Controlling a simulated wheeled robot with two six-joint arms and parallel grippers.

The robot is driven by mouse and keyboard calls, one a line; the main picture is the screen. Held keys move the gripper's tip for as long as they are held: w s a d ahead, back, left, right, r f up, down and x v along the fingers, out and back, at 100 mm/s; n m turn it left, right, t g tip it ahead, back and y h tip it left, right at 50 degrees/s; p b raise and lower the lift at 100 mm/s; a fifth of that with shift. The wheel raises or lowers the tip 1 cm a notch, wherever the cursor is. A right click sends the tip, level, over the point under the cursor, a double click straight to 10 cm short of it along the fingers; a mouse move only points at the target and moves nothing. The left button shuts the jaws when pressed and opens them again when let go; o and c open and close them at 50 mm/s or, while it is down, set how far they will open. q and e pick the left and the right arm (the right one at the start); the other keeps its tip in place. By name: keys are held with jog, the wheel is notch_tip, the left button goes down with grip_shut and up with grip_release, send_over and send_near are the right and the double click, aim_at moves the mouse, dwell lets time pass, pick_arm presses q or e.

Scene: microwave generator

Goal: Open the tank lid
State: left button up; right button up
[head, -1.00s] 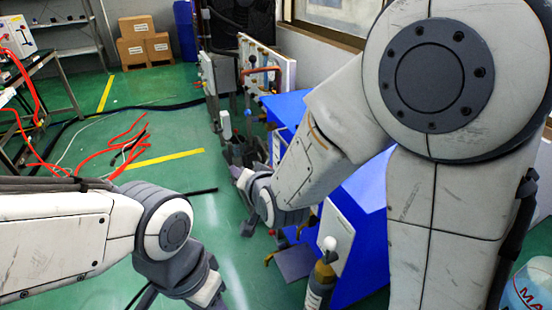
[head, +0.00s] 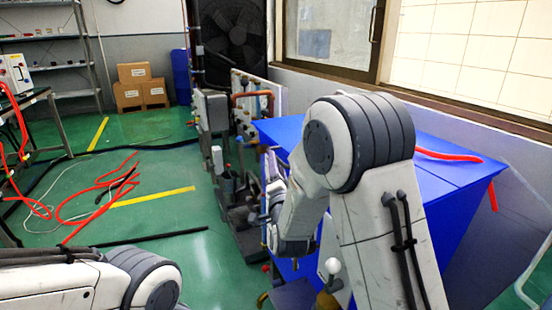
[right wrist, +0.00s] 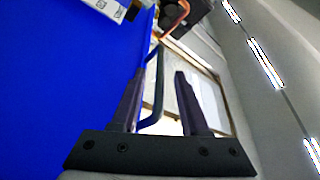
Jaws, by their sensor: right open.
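The blue tank (head: 462,185) stands right of centre in the head view, its flat top lid (head: 440,142) down. My right arm hides part of it. Its blue face (right wrist: 65,95) fills the left of the right wrist view. My right gripper (head: 272,178) is beside the tank's left side. In the right wrist view my right gripper (right wrist: 160,76) is open. A thin dark bent bar (right wrist: 159,90), like a handle, shows between its fingers; I cannot tell whether they touch it. My left arm shows at lower left, but its gripper is out of view.
A red hose (head: 447,156) lies on the tank top. A white-knobbed fitting (head: 332,267) stands in front of the tank. Pipes and grey equipment (head: 213,120) stand behind the gripper. Red hoses (head: 100,195) lie on the open green floor. A wall with windows is close at right.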

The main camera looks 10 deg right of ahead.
jog(key=shift+x, duration=1.65)
jog(key=shift+c, duration=0.3)
grip_shut()
